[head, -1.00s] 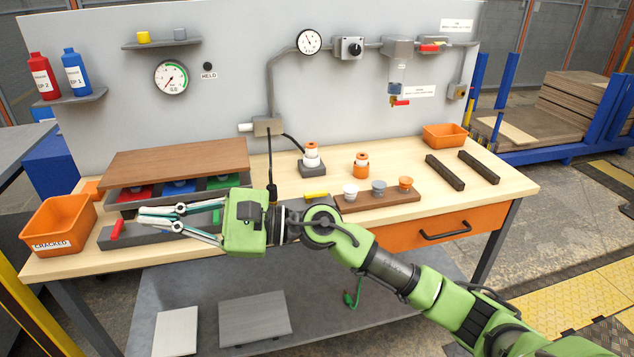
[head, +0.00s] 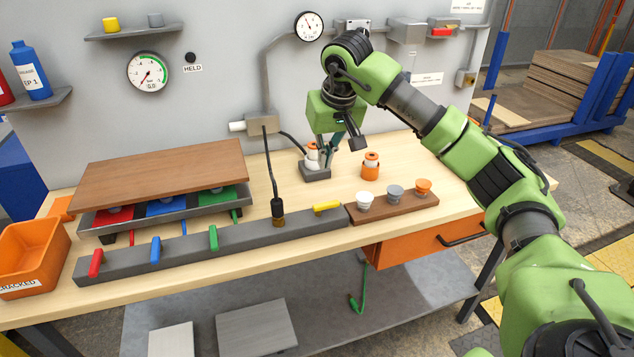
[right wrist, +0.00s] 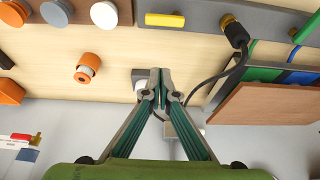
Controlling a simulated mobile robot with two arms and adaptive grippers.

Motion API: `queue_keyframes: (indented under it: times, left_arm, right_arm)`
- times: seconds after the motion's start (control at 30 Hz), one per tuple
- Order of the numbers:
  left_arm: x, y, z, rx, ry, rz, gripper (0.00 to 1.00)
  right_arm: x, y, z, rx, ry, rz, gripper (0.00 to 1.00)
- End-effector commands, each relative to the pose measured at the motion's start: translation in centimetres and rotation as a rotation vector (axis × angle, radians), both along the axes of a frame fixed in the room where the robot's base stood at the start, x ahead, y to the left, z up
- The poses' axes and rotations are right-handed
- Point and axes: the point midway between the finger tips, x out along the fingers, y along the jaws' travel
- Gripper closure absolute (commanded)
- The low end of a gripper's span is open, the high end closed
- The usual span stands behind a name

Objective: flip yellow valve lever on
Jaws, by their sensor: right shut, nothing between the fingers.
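The yellow valve lever (head: 326,206) lies lengthwise along the right end of the long grey valve bar (head: 262,232). It also shows at the top of the right wrist view (right wrist: 165,19). The red (head: 95,263), blue (head: 155,249) and green (head: 213,237) levers lie across the bar. My right gripper (head: 330,160) points down behind the bar, beside the orange-and-white piece on a grey base. In the right wrist view its fingers (right wrist: 160,72) are closed together and empty, apart from the yellow lever. My left gripper is not in view.
A dark hose connector (head: 278,208) stands at the bar just left of the yellow lever. A brown block with several knobs (head: 395,207) sits to the right. An orange-and-white cylinder (head: 371,167) stands behind it. A brown board (head: 165,172) covers coloured trays at left.

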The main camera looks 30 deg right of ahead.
Motion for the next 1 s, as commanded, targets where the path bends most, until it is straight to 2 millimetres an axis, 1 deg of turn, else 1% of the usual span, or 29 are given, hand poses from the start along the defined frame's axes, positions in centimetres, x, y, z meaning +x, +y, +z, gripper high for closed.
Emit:
queue_keyframes:
  times: [0.03, 0.1, 0.17, 0.33, 0.47, 0.57, 0.67, 0.8, 0.97, 1.0]
  left_arm:
    - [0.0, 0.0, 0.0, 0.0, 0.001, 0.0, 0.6]
    - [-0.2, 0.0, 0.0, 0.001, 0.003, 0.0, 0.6]
    - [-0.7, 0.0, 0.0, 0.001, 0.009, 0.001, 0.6]
    - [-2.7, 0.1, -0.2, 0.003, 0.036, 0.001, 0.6]
    - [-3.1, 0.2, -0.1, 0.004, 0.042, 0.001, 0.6]
    - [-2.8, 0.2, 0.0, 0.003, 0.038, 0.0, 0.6]
    - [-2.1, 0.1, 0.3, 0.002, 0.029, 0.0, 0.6]
    - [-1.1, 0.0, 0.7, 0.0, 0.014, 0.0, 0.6]
    - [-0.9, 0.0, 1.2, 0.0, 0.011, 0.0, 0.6]
    - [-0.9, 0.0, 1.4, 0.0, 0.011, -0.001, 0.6]
  right_arm:
    - [-0.1, -0.4, 0.1, -0.011, 0.005, -0.002, 1.0]
    - [-0.2, -0.6, 0.2, -0.017, 0.007, -0.002, 1.0]
    - [-0.2, -0.6, 0.2, -0.017, 0.007, -0.002, 1.0]
    - [-0.2, -0.5, 0.2, -0.015, 0.007, -0.002, 1.0]
    - [0.0, -0.5, -0.3, -0.014, 0.008, -0.002, 1.0]
    - [0.3, -0.6, -1.4, -0.013, 0.009, -0.003, 1.0]
    - [0.8, -0.7, -3.1, -0.013, 0.011, -0.003, 1.0]
    - [1.8, -0.9, -6.0, -0.012, 0.011, -0.002, 1.0]
    - [2.9, -1.1, -9.3, -0.011, 0.012, -0.001, 1.0]
    - [2.7, -1.1, -9.4, -0.013, 0.007, -0.001, 1.0]
